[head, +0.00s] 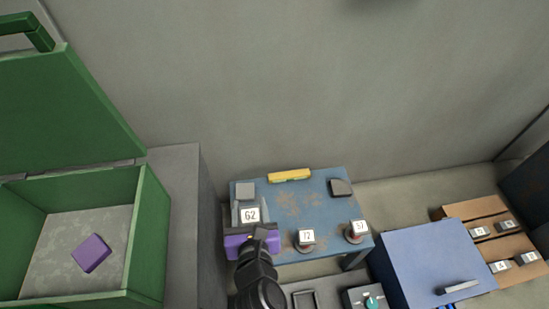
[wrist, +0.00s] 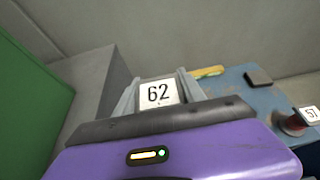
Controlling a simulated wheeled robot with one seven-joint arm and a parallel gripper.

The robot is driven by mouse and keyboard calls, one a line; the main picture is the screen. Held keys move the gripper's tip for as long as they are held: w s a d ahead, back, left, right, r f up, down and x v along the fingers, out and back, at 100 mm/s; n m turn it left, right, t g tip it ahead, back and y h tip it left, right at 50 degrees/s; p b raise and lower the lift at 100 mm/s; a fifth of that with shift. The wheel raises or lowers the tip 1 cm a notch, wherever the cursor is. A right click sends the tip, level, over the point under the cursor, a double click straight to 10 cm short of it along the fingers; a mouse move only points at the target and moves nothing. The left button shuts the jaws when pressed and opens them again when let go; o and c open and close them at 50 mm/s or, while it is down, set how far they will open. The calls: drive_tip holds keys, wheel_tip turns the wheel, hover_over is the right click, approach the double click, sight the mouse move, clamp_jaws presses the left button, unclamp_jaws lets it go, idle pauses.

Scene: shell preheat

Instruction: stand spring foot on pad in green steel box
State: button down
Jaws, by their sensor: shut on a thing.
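My gripper (head: 249,204), with a purple body and grey fingers, is over the near left part of the blue table. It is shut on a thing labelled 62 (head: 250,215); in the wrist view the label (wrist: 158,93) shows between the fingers. The rest of that thing is hidden, so I cannot tell its shape. Two small round-based things stand on the table, labelled 72 (head: 306,237) and 57 (head: 356,230). The green steel box (head: 149,240) is open at the left, its lid raised. A purple pad (head: 91,253) lies on its grey floor.
The worn blue table (head: 320,199) also holds a yellow bar (head: 289,175) and a dark block (head: 341,187). A grey block (head: 182,215) stands between box and table. At right are a blue surface (head: 430,262) and a brown rack (head: 484,219) with labelled pieces.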

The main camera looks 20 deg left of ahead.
drive_tip(key=shift+r, duration=0.1)
drive_tip(key=shift+r, duration=0.25)
drive_tip(key=w+d+m+t+h, duration=0.15)
drive_tip(key=d+m+h, duration=0.4)
drive_tip(key=d, duration=3.05)
wheel_tip(320, 180, up, 12)
drive_tip(key=s+p, duration=0.2)
drive_tip(key=p, duration=1.9)
drive_tip(key=shift+a, duration=0.3)
drive_tip(key=shift+n+g, duration=0.25)
drive_tip(key=shift+a, duration=0.1)
